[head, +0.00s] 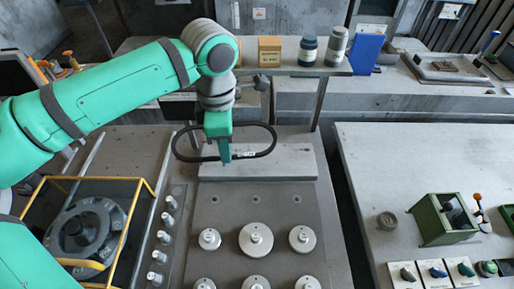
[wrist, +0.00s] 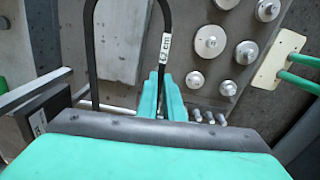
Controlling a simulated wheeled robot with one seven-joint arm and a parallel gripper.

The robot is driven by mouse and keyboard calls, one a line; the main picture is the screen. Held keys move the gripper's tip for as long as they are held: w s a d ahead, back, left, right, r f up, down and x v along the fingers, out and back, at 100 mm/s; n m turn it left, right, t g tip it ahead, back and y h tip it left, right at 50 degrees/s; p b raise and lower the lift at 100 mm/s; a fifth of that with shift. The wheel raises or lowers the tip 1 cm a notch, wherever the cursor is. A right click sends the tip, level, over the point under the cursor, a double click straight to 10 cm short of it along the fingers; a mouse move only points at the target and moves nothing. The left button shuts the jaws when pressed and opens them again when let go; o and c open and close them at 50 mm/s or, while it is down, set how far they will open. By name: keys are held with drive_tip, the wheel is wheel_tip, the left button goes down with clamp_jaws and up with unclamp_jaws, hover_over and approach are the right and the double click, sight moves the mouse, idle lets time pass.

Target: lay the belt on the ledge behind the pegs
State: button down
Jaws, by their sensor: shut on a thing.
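The belt (head: 182,138) is a thin black loop with a white label. My gripper (head: 224,158) is shut on its near side, beside the label, and the loop spreads to both sides of the fingers. In the wrist view the belt (wrist: 90,45) runs up from my gripper (wrist: 161,85), and its far end is out of frame. The belt appears over the pale ledge (head: 295,165); I cannot tell whether it touches. Several round silver pegs (head: 256,238) stand on the grey plate in front of the ledge; they also show in the wrist view (wrist: 210,41).
A yellow-framed bin (head: 150,205) with a dark round housing (head: 85,228) stands at left, beside a row of small silver posts (head: 164,237). The right table (head: 400,160) has a clear middle.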

drive_tip(key=shift+m, duration=0.5)
drive_tip(key=shift+w+d+f, duration=1.3)
drive_tip(key=shift+f, duration=1.25)
drive_tip(key=shift+w+d+f, duration=1.3)
drive_tip(key=shift+f, duration=1.2)
drive_tip(key=shift+w+d+f, duration=1.3)
drive_tip(key=shift+f, duration=1.25)
drive_tip(key=shift+f, duration=1.1)
drive_tip(key=c, duration=1.8)
unclamp_jaws()
drive_tip(key=shift+r, duration=0.15)
drive_tip(key=shift+r, duration=3.6)
